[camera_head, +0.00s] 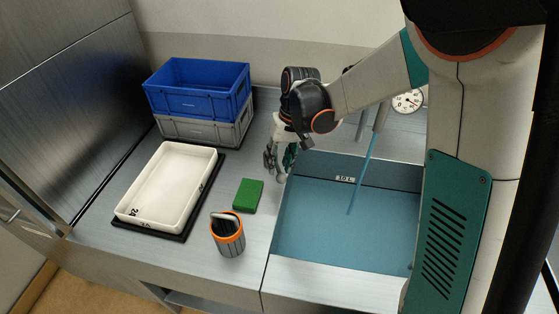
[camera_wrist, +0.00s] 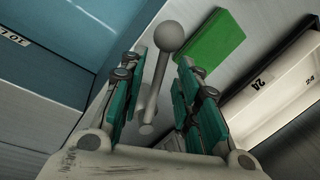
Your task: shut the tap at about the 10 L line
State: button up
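The sink basin (camera_head: 385,176) holds blue water (camera_head: 335,225). Its surface meets the back wall just below the 10 L label (camera_head: 345,179). A stream of water (camera_head: 363,170) runs down into it from the spout (camera_head: 381,115). My gripper (camera_head: 279,165) is low at the basin's back left corner. In the wrist view my gripper (camera_wrist: 160,90) has its two fingers apart, one on each side of a grey ball-ended lever (camera_wrist: 168,37), apparently the tap handle. The fingers do not look closed on it; contact is unclear. The lever's base is partly hidden by the gripper.
A green block (camera_head: 248,195) and an orange-rimmed grey canister (camera_head: 228,235) stand left of the basin. A white tray (camera_head: 204,160) is farther left. A blue crate (camera_head: 200,104) sits on a grey crate (camera_head: 205,131) behind. A round dial (camera_head: 408,101) is at the back right.

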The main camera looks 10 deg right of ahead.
jog(key=shift+r, duration=0.1)
notch_tip(320, 180, up, 12)
jog(key=d, duration=0.2)
jog(key=shift+w+d+f, duration=0.15)
jog(key=shift+d+f, duration=0.05)
dwell(0.3)
notch_tip(320, 180, up, 2)
jog(key=p, duration=0.8)
jog(key=shift+d, duration=0.15)
